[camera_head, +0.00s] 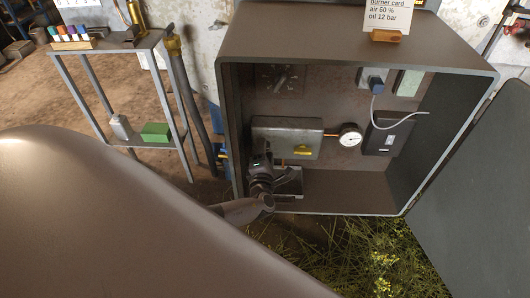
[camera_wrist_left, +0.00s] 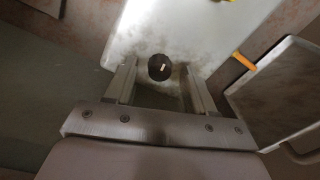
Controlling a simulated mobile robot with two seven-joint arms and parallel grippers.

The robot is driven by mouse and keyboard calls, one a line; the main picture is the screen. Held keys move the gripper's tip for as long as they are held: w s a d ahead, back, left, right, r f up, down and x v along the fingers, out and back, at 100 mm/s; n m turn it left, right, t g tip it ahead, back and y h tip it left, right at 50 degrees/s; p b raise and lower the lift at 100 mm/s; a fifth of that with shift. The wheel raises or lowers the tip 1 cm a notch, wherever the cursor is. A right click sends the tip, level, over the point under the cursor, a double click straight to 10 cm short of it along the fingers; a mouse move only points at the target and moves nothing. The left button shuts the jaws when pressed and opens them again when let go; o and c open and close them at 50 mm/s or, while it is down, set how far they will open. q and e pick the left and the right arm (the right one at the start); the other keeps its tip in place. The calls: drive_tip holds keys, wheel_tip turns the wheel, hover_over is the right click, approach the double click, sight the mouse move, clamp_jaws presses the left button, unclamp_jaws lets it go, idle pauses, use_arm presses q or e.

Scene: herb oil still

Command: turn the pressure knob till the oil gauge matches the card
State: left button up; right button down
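The burner card (camera_head: 386,14) stands on top of the open cabinet and reads air 60 %, oil 12 bar. The round white oil gauge (camera_head: 349,135) sits at the right end of a pale metal housing (camera_head: 287,128) inside; its needle is too small to read. My left gripper (camera_head: 262,162) is at the housing's lower left. In the left wrist view a round black knob (camera_wrist_left: 160,67) with a light mark shows between the gripper's two open fingers, with gaps on both sides. The knob is not distinguishable in the head view. My right gripper is out of view.
The cabinet's side walls (camera_head: 232,120) and open door (camera_head: 470,170) flank the space. A shelf table (camera_head: 100,45) stands at left.

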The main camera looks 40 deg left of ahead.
use_arm(q)
drive_tip(key=p+v, duration=0.2)
drive_tip(key=v, duration=0.5)
idle(2.3)
